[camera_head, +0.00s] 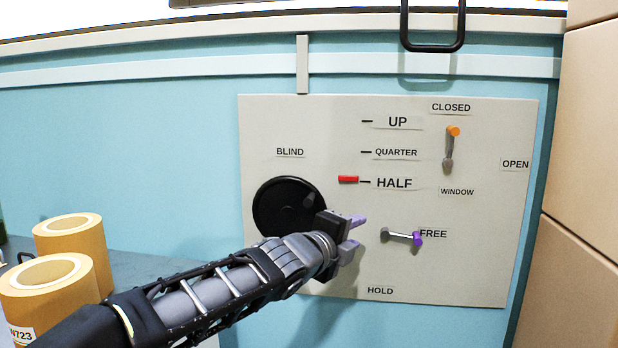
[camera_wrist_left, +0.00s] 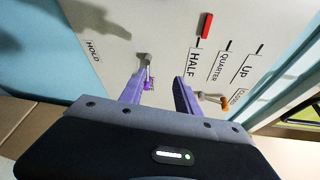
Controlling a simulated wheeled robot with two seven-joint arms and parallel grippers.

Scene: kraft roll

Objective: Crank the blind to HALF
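The blind's black disc (camera_head: 275,205) is on the pale panel, partly hidden by my left gripper. A red pointer (camera_head: 348,179) stands level with the HALF mark (camera_head: 394,183); it also shows in the left wrist view (camera_wrist_left: 204,26). A short lever with a purple knob (camera_head: 418,238) lies across the panel, its knob beside the FREE label (camera_head: 433,233). My left gripper (camera_head: 356,232) is open, its purple fingers apart, left of this lever in the head view. In the left wrist view the fingers (camera_wrist_left: 163,76) have the lever visible beyond them; contact is unclear.
The window lever's orange knob (camera_head: 453,131) is up near CLOSED (camera_head: 451,107). A black handle (camera_head: 432,44) hangs above the panel. Kraft rolls (camera_head: 48,287) stand on the grey counter at left. Tan boxes (camera_head: 585,130) border the right side.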

